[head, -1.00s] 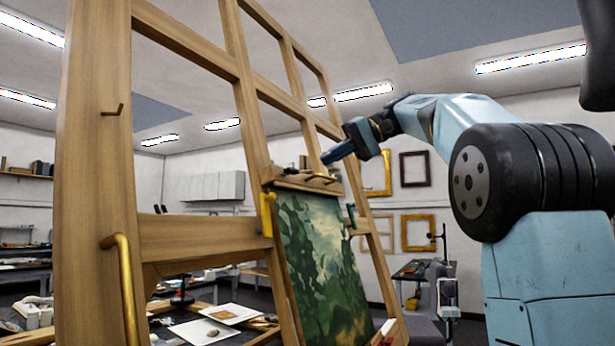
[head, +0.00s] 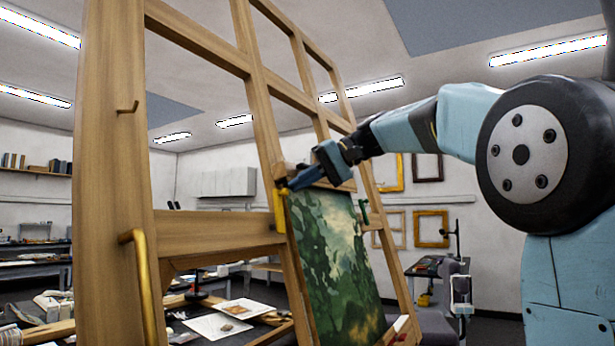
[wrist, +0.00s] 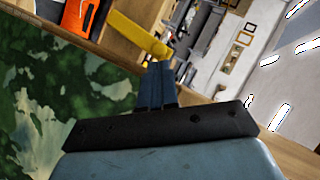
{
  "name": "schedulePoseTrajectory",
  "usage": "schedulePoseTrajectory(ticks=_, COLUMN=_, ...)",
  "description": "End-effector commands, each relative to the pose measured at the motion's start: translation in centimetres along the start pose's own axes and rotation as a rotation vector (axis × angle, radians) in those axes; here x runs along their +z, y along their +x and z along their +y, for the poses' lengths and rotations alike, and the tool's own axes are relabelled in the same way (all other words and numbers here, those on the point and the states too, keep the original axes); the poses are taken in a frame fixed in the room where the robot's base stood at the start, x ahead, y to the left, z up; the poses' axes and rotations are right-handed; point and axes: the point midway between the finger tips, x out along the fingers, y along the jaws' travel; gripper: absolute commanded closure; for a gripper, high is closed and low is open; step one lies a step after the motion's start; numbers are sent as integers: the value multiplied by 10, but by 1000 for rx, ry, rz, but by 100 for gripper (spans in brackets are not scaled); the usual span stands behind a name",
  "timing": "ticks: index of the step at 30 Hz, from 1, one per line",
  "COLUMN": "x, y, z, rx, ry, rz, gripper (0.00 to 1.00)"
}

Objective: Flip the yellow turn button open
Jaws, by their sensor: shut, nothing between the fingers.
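The yellow turn button (head: 280,211) is on the wooden easel upright at the left edge of the green landscape painting (head: 332,250). In the head view it stands roughly upright. In the wrist view the yellow turn button (wrist: 135,33) runs diagonally, its rounded end just beyond my fingertips. My gripper (head: 287,188) is shut and empty, with its tips at the upper end of the button. The blue fingers also show together in the wrist view (wrist: 157,68). I cannot tell whether they touch the button.
A green turn button (head: 363,211) is at the painting's right edge. The easel's wooden uprights (head: 112,200) and crossbars surround the work area. A brass handle (head: 141,275) juts from the left upright. Tables with papers (head: 217,326) stand behind.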

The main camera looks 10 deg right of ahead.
Motion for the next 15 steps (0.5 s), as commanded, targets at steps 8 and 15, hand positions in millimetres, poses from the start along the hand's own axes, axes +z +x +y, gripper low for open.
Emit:
schedulePoseTrajectory(ticks=8, x=2, y=3, z=0, rx=0, ry=0, rz=-1, gripper=100)
schedulePoseTrajectory(ticks=15, x=5, y=4, z=-6, rx=23, ry=-44, rz=-1, gripper=100)
